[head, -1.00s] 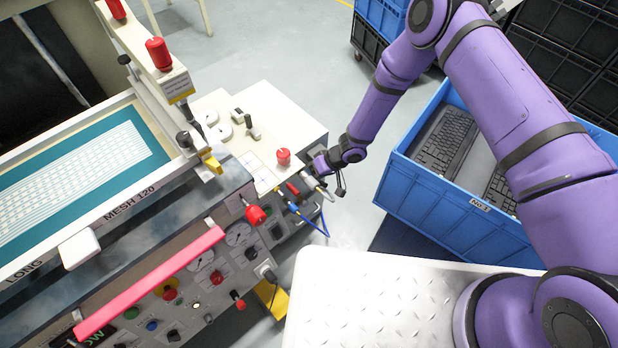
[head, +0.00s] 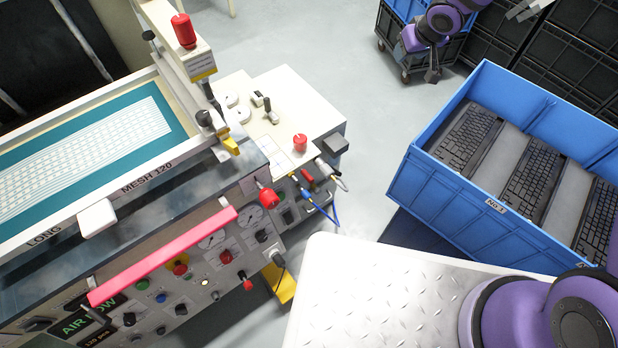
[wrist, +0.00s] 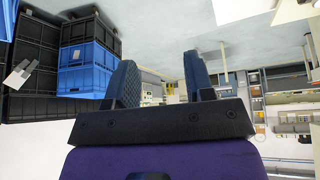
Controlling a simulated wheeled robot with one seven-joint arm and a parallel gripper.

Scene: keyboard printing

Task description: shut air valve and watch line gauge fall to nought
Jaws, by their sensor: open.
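A small red lever (head: 307,175) sits among the hose fittings at the right end of the printing machine; it looks like the air valve, but its turn is too small to read. A blue hose (head: 330,216) hangs beside it. Round white dials (head: 212,240) are set in the machine's front panel; their needles cannot be read, and I cannot tell which is the line gauge. My gripper (head: 433,74) is far from the machine, at the top right before the stacked crates. In the wrist view my gripper (wrist: 160,82) has its fingers apart with nothing between them.
A blue crate (head: 440,202) holding keyboards stands right of the machine. Blue and black crates (head: 392,52) are stacked at the back. A strip of grey floor (head: 372,150) between machine and crate is clear. A red ball-shaped knob (head: 268,198) juts from the machine's front.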

